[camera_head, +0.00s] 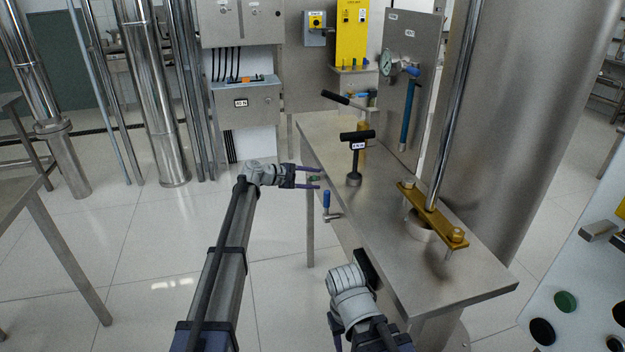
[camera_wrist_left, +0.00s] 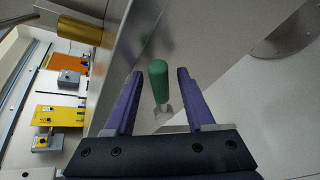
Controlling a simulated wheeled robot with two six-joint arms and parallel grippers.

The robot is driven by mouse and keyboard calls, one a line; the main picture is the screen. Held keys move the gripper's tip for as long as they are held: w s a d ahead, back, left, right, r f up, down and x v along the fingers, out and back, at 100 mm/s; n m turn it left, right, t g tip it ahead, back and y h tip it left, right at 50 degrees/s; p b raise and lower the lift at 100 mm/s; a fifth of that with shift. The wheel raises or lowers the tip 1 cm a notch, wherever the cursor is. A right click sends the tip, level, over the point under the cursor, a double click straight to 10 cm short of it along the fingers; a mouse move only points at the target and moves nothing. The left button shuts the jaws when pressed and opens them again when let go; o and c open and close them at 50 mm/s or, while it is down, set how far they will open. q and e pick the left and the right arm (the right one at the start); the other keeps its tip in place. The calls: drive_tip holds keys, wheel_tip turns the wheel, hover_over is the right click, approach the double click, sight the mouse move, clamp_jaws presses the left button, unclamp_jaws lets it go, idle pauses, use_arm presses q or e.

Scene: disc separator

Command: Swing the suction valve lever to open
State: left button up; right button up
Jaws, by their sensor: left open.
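A small green-handled lever (camera_head: 314,179) is under the near-left edge of the steel table. In the left wrist view its green grip (camera_wrist_left: 158,80) points up between the two purple fingers, with a gap on both sides. My left gripper (camera_head: 318,178) is open around it and appears not to touch it. A blue-handled lever (camera_head: 326,200) hangs just below and nearer, under the same edge. Neither handle shows a readable label, so I cannot tell by name which is the suction valve lever. My right gripper (camera_head: 367,268) is low by the table's front edge, its fingers not distinguishable.
The steel table (camera_head: 400,255) carries a black T-handle (camera_head: 357,137), a black-gripped lever (camera_head: 336,97) and a brass clamp bar (camera_head: 432,213). A panel with a gauge (camera_head: 386,63) and blue handle (camera_head: 405,128) stands behind.

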use_arm(q)
drive_tip(key=p+v, duration=0.2)
drive_tip(key=v, duration=0.6)
drive_tip(key=shift+p, duration=0.4)
